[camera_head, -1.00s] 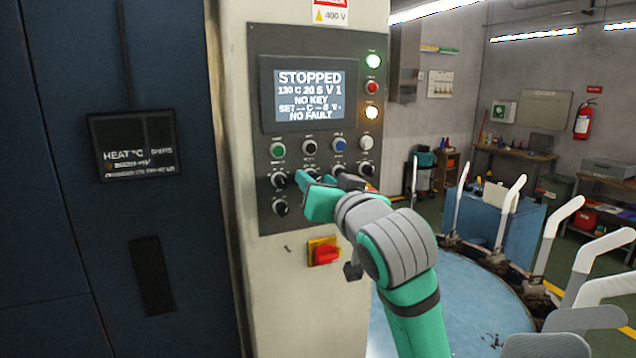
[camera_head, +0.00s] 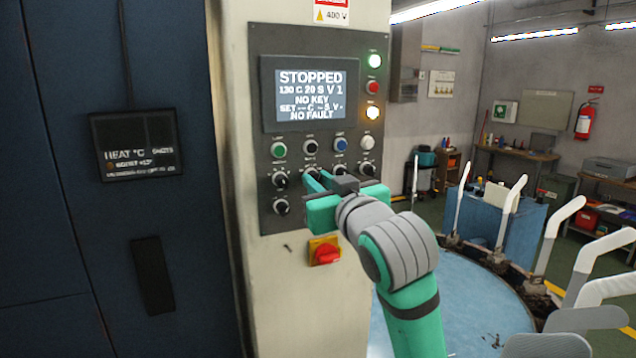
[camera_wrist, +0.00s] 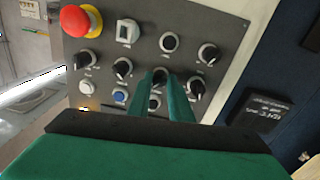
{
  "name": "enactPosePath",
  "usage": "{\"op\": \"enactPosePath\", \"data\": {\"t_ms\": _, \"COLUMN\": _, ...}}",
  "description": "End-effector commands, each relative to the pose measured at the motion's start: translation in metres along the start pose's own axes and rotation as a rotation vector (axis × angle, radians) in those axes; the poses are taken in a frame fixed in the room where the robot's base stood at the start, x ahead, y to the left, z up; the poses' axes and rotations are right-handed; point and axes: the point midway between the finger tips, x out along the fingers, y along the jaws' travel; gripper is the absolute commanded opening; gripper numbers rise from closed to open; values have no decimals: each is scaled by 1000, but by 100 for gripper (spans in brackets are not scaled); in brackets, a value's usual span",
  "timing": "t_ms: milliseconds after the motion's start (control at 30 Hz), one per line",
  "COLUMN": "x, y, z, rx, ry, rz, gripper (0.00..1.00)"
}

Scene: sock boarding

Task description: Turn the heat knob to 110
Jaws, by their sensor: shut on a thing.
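The control panel (camera_head: 257,150) is a dark plate on a pale column. It carries a row of push buttons, a row of black knobs below it and another knob (camera_head: 281,207) lower left. My gripper (camera_head: 312,182) is at the knob row. In the wrist view, where the panel appears upside down, its green fingers (camera_wrist: 175,85) are shut around a black knob (camera_wrist: 160,75), second from the left in the head view. The labels are too small to read, as is the knob's setting. The screen (camera_head: 310,95) reads STOPPED, 130 C 20 S V 1, NO KEY, NO FAULT.
The leftmost knob of the row (camera_wrist: 197,87) is close beside my fingers. A red emergency button (camera_wrist: 80,21) and a white rocker (camera_wrist: 127,32) are on the panel. A red switch on yellow (camera_head: 325,252) sits below.

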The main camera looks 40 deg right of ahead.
Motion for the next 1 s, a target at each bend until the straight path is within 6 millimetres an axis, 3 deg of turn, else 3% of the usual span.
{"op": "enactPosePath", "data": {"t_ms": 1000, "x": 0, "y": 0, "z": 1, "rx": -893, "ry": 39, "rz": -11, "gripper": 0}}
